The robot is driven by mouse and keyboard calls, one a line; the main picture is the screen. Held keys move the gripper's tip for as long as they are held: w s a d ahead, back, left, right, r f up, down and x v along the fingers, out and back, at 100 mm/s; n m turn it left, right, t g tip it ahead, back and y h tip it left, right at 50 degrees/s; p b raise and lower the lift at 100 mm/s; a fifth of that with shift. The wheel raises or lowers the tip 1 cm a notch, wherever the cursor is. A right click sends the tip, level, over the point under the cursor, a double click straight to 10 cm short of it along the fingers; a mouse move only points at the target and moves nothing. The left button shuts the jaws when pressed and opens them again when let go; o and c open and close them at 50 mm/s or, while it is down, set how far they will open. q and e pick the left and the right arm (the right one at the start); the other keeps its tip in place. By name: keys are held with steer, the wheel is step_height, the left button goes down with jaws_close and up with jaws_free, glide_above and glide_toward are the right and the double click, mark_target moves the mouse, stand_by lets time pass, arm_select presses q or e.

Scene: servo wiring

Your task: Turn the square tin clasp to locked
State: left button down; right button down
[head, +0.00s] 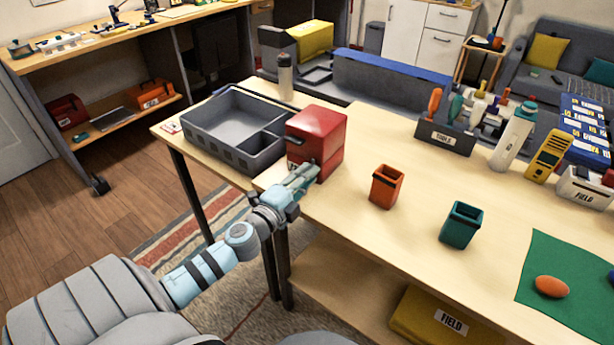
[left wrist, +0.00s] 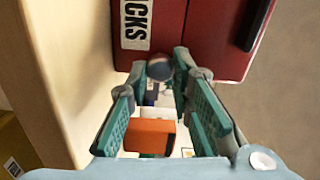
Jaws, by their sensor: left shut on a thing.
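The square tin (head: 322,135) is a red box near the left end of the table, with its lid down. A black handle bar (left wrist: 257,24) and a white label (left wrist: 136,22) show on it in the left wrist view. A round grey-blue knob (left wrist: 159,68), seemingly the clasp, sits at the tin's edge by the lid seam. My left gripper (head: 308,173) is at the tin's near side, its fingertips (left wrist: 160,62) closed around the knob. The fingers hide the clasp in the head view, and I cannot tell which way it is turned. My right gripper is out of view.
A grey divided tray (head: 222,157) stands left of the tin, with a bottle (head: 285,77) behind. An orange cup (head: 386,187) and a teal cup (head: 461,225) stand to the right. Bare tabletop lies between the tin and the cups.

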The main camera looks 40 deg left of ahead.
arm_select(q)
steer(key=shift+m, duration=0.6)
steer(key=c, duration=1.4)
jaws_free()
steer(key=s, duration=1.2)
steer(key=shift+d, duration=0.4)
